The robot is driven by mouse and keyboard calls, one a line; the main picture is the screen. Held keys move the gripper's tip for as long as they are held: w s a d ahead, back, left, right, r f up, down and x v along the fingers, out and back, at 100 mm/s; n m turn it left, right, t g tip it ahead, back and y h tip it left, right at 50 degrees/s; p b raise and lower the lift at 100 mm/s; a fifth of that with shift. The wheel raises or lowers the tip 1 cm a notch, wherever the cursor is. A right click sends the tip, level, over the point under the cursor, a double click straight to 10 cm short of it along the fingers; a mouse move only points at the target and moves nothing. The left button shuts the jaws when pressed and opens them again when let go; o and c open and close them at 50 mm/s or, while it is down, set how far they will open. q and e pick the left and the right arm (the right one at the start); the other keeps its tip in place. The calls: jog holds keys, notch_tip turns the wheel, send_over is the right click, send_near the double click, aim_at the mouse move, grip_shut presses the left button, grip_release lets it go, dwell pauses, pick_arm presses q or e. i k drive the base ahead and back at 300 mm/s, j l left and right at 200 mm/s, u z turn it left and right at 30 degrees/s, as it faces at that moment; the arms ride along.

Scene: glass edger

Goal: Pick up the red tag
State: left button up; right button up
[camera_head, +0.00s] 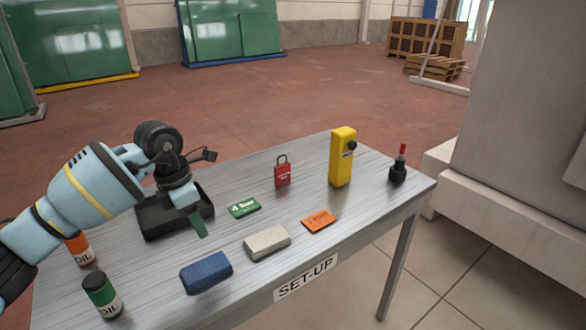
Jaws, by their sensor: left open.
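No tag that is plainly red shows. A flat orange tag (319,220) with dark print lies on the metal table (340,240), right of centre. A red padlock (283,175) with a dark shackle stands behind it. A green tag (244,208) marked "4 bar" lies to the left. My left gripper (192,208) is open, pointing down over the table's left part, left of the green tag and apart from the orange tag and padlock. A dark green piece shows at its tip; I cannot tell whether it touches it. My right gripper is not in view.
A black tray (150,225) lies beneath my left arm. A blue block (206,272), beige block (267,242) and oil bottles (102,296) (79,248) are nearer the front. A yellow box (342,157) and black red-tipped item (398,171) stand at the right.

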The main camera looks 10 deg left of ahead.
aim_at(282, 171)
jog(key=i+l, duration=0.2)
jog(key=i, duration=0.2)
jog(key=i+l, duration=0.15)
jog(key=i, duration=0.2)
jog(key=i+l, duration=0.2)
jog(key=i, duration=0.2)
